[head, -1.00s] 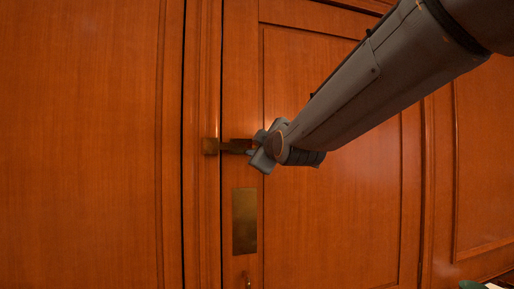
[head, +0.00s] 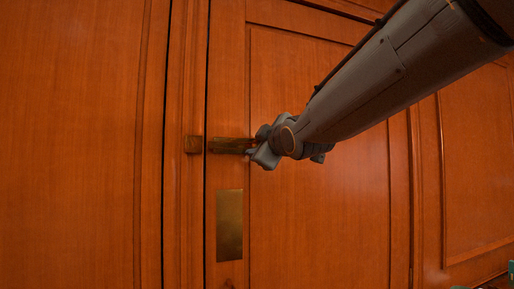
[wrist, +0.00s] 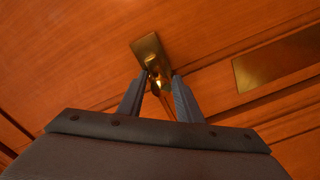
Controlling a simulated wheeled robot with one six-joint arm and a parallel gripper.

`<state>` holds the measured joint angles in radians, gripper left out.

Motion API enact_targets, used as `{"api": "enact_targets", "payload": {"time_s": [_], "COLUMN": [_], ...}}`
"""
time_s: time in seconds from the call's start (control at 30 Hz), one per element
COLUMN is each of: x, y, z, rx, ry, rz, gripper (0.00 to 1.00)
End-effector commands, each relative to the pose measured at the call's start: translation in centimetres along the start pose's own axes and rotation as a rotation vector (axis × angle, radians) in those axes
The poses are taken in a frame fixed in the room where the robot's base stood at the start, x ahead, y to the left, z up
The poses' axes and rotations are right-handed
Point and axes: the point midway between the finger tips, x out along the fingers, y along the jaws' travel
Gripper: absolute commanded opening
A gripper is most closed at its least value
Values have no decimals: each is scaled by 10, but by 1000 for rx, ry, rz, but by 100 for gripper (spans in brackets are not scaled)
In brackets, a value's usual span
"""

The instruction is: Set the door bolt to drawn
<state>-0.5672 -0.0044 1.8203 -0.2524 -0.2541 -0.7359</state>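The brass door bolt (head: 230,146) lies level on the wooden door in the head view. Its left end stands a small gap to the right of the brass keeper (head: 193,145) on the frame. My gripper (head: 256,148) is at the bolt's right end and hides part of it. In the wrist view the bolt's brass plate (wrist: 149,57) and small knob (wrist: 155,80) show at the tips of my gripper (wrist: 160,77). The fingers stand apart on both sides of the knob, with space visible between them. Whether either finger touches it is unclear.
A brass plate (head: 229,224) is fixed to the door below the bolt, and it also shows in the wrist view (wrist: 278,62). The door frame runs vertically left of the door. The door face around my gripper is flat and clear.

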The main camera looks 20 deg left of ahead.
Motion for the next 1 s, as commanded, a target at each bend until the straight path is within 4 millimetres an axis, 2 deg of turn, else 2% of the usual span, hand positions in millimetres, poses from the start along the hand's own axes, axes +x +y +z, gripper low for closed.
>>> {"api": "enact_targets", "payload": {"time_s": [0.03,0.43,0.8,1.0], "x": [0,-4,-54,-73], "y": [-2,-1,-2,-2], "z": [4,0,2,2], "rx": [4,0,1,1], "ry": [-8,-1,-3,-4], "rz": [-3,-1,0,-1], "gripper": [40,42,42,42]}}
